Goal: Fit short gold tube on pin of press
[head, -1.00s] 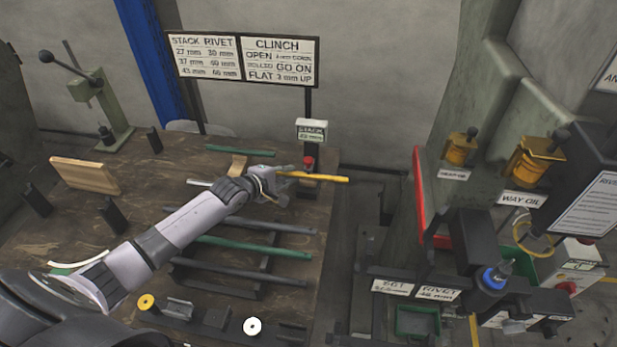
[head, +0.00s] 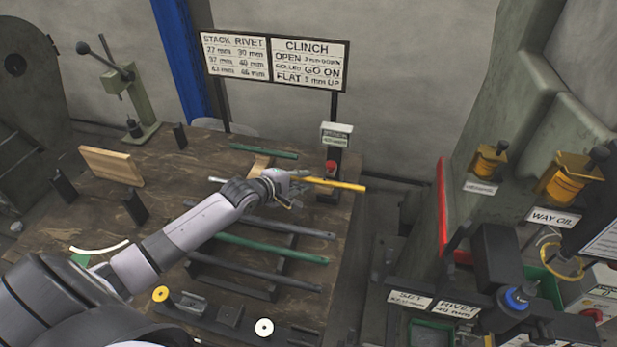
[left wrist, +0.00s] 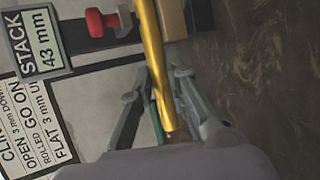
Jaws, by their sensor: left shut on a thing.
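A gold tube (head: 335,184) is held by my left gripper (head: 288,188) above the workbench, its free end pointing right in the head view. In the left wrist view the gold tube (left wrist: 154,50) runs down between the two fingers of my left gripper (left wrist: 160,85), which is shut on it. The large grey-green press (head: 540,90) stands at the right, well apart from the tube. A black part with a blue ring (head: 516,298) shows at its front. I cannot make out a pin for certain. My right gripper is not in view.
The workbench (head: 150,215) holds several green and grey rods (head: 272,248), a wooden block (head: 112,166) and a small green lever press (head: 140,100). A stack gauge (head: 331,168) with a red knob stands close behind the tube. A gap separates bench and press.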

